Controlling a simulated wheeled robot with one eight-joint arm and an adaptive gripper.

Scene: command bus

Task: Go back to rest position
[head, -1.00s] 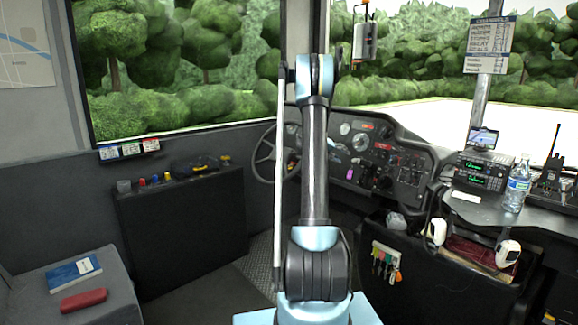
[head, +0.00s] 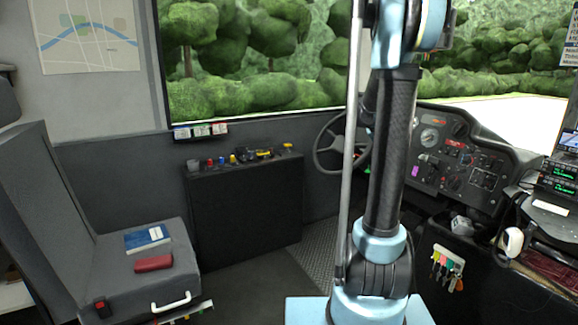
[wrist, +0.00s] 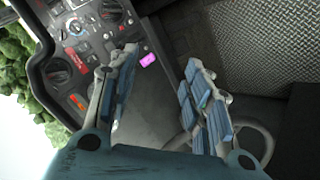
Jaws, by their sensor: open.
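My gripper (wrist: 160,98) shows in the wrist view, with its two blue-padded fingers apart and nothing between them. Beyond the fingers are the dark dashboard panel and a small pink item (wrist: 148,60). In the head view my arm stands upright right of centre, and the gripper itself cannot be made out there. The dashboard (head: 455,160) with its gauges is behind and to the right of the arm.
A steering wheel (head: 330,150) is just left of my arm. A black cabinet (head: 245,215) with small items on top stands by the window. A grey seat (head: 190,255) holds a blue book (head: 147,238) and a red case (head: 153,264). Floor between seat and arm is clear.

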